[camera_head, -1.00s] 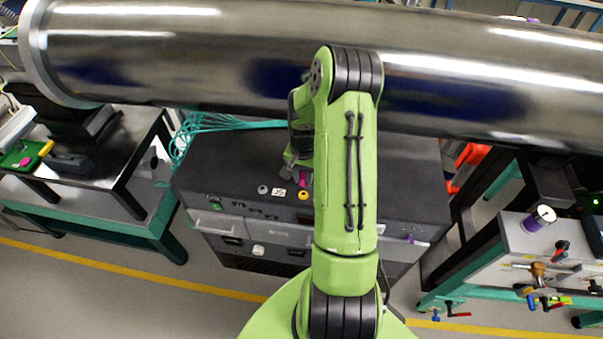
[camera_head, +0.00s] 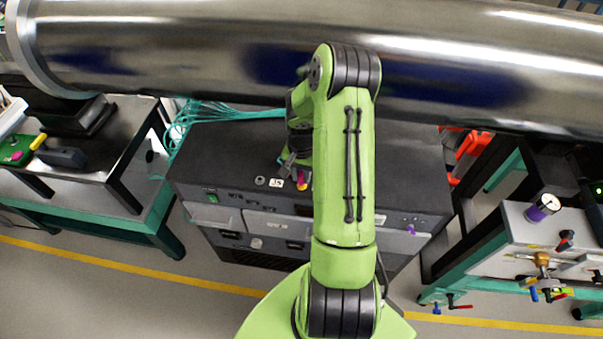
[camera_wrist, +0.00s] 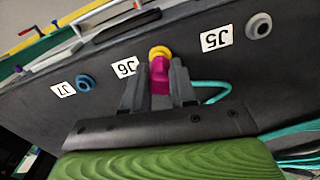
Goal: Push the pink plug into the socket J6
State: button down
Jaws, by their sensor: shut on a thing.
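The pink plug (camera_wrist: 160,76) is held between the two grey fingers of my gripper (camera_wrist: 160,88) in the wrist view. Its front end meets or overlaps the yellow ring of the socket J6 (camera_wrist: 158,51); how deep it sits cannot be told. The white J6 label (camera_wrist: 125,67) is beside the socket, partly behind a finger. In the head view, the pink plug (camera_head: 302,175) shows just above the yellow socket (camera_head: 302,187), and my arm hides much of the gripper. A teal cable (camera_wrist: 212,90) runs out from behind the right finger.
A grey socket (camera_wrist: 258,26) with the J5 label (camera_wrist: 216,38) and a blue socket (camera_wrist: 85,83) with the J7 label (camera_wrist: 63,89) flank J6 on the dark cabinet (camera_head: 225,150). A large steel pipe (camera_head: 180,55) crosses behind my arm.

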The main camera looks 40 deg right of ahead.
jog(key=shift+f+b, duration=0.45)
jog(key=shift+f, duration=0.1)
jog(key=c, duration=0.8)
grip_release()
jog(key=shift+r, duration=0.1)
notch_tip(320, 180, up, 16)
jog(key=shift+f+p, duration=0.15)
jog(key=shift+p, duration=0.4)
